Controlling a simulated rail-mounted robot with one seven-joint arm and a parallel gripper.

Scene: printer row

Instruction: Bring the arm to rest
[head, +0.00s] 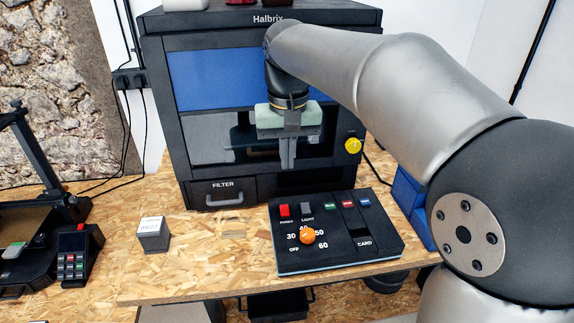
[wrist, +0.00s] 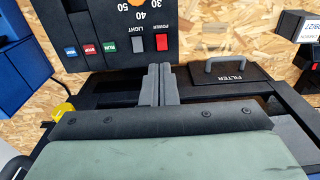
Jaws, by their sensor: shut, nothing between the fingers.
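My arm reaches in from the right in the head view and bends down in front of the black Halbrix printer (head: 160,100). My gripper (head: 288,165) points downward in front of the printer's window, above the control panel (head: 345,262). Its two grey fingers are together with nothing between them. In the wrist view my gripper (wrist: 158,68) is likewise shut and empty, and the control panel (wrist: 120,70) shows past the fingertips. The fingers look apart from the panel and the printer.
The panel carries an orange dial (head: 307,236) and several buttons. A FILTER drawer (head: 222,193) is shut. A smaller printer (head: 30,235) is at far left. Blue bins (head: 408,193) stand behind my arm. Bare board (head: 200,255) lies left of the panel.

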